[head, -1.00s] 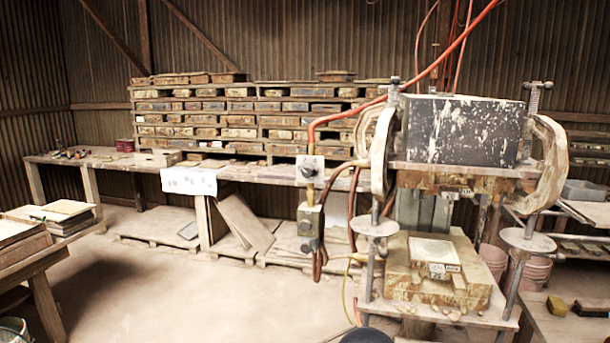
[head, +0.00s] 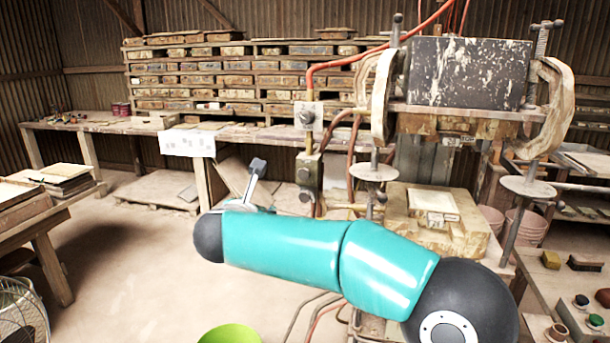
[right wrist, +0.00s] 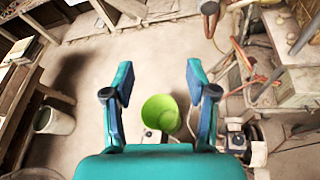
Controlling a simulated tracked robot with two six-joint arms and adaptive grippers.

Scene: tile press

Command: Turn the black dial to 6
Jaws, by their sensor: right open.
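One finger of my right gripper (head: 256,170) shows past the arm's end; the rest is mostly hidden. In the right wrist view my right gripper (right wrist: 160,72) is open and empty above the floor. The dial is not seen there. My left gripper is not in view.
A green bucket (right wrist: 161,114) stands on the floor below my gripper. Open floor lies to the left.

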